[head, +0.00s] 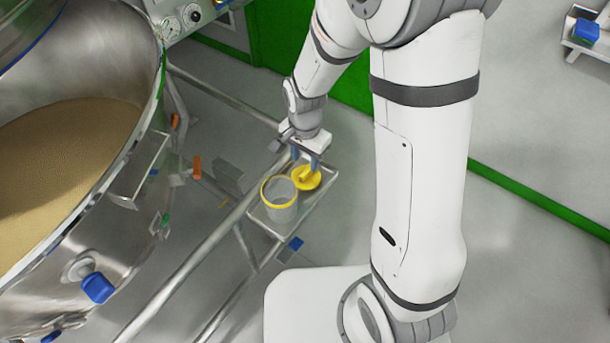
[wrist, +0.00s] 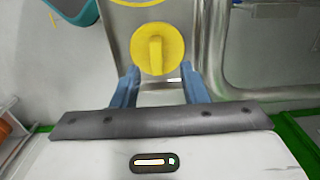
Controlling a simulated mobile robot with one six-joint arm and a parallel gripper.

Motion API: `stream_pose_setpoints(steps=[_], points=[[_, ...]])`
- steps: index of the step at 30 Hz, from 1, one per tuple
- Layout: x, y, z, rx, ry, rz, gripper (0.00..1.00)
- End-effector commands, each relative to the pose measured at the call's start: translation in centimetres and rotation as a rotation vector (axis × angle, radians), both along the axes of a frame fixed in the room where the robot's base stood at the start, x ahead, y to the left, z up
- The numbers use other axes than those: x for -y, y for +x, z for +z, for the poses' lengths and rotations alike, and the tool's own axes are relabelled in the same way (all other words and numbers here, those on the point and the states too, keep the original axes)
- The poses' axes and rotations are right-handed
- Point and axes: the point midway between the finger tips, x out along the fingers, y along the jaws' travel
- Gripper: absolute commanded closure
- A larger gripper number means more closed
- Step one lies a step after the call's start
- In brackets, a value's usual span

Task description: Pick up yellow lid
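The yellow lid (head: 307,178) is round with a raised bar handle. It lies on a small metal tray (head: 318,209), beside a clear container with a yellow rim (head: 279,197). My gripper (head: 305,162) is over the lid, pointing down. In the wrist view the lid (wrist: 157,48) lies ahead of the fingertips, its handle in line with the gap between them. Part of the container shows at the top edge of the wrist view.
A large steel vessel (head: 130,170) holding tan powder fills the left side. Metal rails (head: 205,245) run close to the tray. A blue item (head: 586,31) sits on a stand at the far right. Open grey floor lies to the right of my arm.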

Motion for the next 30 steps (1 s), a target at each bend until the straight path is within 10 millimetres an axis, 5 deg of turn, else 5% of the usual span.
stream_pose_setpoints(steps=[7,17,30], points=[[0.3,-0.3,-3.7,-0.003,-0.001,0.001,0.60],[0.2,-0.3,-4.2,0.000,0.000,0.002,0.61],[0.2,-0.3,-4.2,0.000,0.000,0.003,0.97]])
